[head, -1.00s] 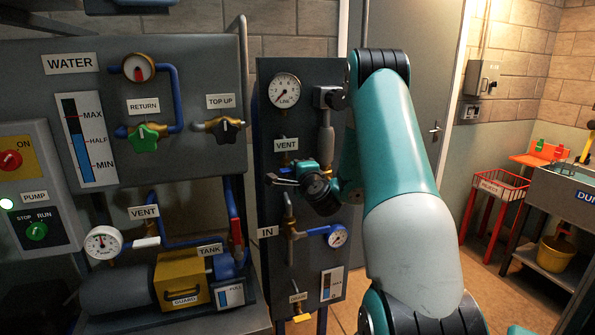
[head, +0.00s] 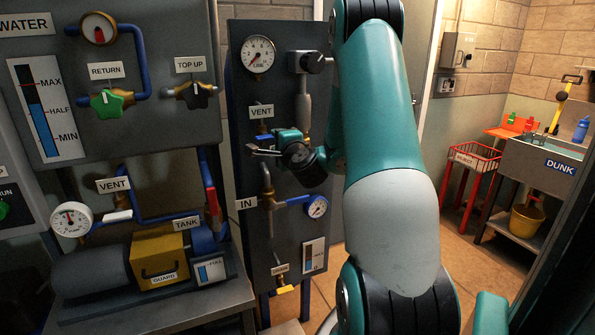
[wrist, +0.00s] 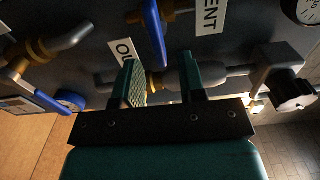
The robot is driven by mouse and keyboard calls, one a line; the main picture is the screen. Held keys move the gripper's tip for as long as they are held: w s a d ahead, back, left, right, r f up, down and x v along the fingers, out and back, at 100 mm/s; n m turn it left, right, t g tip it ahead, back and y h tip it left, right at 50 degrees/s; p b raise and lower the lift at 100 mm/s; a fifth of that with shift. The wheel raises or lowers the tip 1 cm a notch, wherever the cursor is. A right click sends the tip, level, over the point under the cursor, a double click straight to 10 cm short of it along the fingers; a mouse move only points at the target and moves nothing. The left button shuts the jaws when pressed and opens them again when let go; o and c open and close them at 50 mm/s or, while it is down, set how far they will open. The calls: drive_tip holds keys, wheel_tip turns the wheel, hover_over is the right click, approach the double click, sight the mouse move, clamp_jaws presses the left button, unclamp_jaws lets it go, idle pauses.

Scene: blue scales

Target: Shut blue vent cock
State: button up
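The blue vent cock has a blue lever (head: 265,137) below the VENT label (head: 261,111) on the dark panel. In the wrist view the blue lever (wrist: 154,32) hangs from a brass fitting, its lower end close to the gap between my fingertips. My gripper (wrist: 162,72) is open, its fingers apart with nothing clearly held. In the head view my gripper (head: 264,151) is just below the lever, in front of the panel. I cannot tell whether a finger touches the lever. The wrist hides part of the pipe behind it.
A blue-handled inlet pipe (head: 292,200) and a small gauge (head: 317,206) lie below my gripper. Another VENT label (head: 114,185) marks a white-handled cock at left.

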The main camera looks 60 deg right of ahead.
drive_tip(key=b+v, duration=1.3)
drive_tip(key=b, duration=0.2)
drive_tip(key=shift+s, duration=0.3)
drive_tip(key=shift+a, duration=0.1)
